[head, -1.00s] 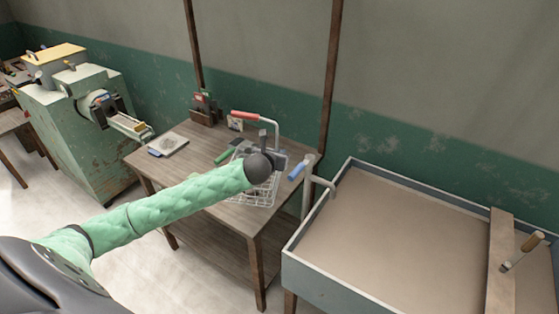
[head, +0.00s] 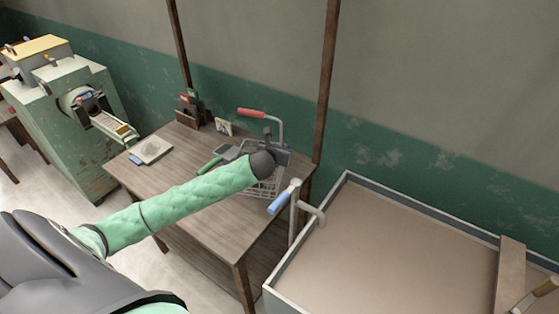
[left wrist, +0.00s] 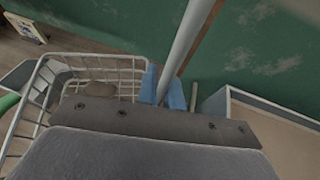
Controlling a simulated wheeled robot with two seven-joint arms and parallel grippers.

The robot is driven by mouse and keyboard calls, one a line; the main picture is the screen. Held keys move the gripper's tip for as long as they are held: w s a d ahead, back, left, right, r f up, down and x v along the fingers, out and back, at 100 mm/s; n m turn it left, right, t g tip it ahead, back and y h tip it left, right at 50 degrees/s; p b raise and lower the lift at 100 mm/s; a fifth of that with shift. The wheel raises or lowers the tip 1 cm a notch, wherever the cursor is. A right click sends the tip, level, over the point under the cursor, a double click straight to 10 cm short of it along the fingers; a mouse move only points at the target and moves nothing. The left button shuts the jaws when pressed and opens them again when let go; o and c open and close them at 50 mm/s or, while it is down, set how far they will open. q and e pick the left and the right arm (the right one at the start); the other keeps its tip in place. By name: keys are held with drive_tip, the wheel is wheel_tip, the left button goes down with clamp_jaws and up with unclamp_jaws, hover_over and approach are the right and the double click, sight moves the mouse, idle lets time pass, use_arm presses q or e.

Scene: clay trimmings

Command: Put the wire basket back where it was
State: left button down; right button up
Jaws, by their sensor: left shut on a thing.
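The wire basket (head: 264,184) is at the back right of the wooden table (head: 190,170). It has a tall grey handle post with a red grip (head: 251,113) on top. My left gripper (head: 284,157) is shut on the grey post; its blue fingertips clasp the post in the left wrist view (left wrist: 163,88). The basket (left wrist: 105,66) shows there at left, with a tan lump inside. My forearm and gripper hide part of the basket in the head view. I cannot tell whether its base touches the tabletop. My right gripper is out of view.
A green item (head: 210,164) lies left of the basket, and a pale slab (head: 151,150) at the table's left. A large tray bench (head: 400,245) stands at right. The table's front is clear.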

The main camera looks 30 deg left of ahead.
use_arm(q)
drive_tip(key=shift+w+f, duration=0.1)
drive_tip(key=shift+f, duration=0.75)
wheel_tip(320, 180, down, 3)
drive_tip(key=shift+f+p, duration=0.1)
drive_tip(key=shift+p, duration=0.8)
drive_tip(key=shift+f, duration=0.3)
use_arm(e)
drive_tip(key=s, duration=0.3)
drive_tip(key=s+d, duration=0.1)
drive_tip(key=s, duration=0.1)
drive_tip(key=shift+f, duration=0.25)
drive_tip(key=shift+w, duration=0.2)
use_arm(q)
drive_tip(key=c, duration=1.5)
unclamp_jaws()
drive_tip(key=shift+f, duration=0.1)
drive_tip(key=shift+c, duration=0.2)
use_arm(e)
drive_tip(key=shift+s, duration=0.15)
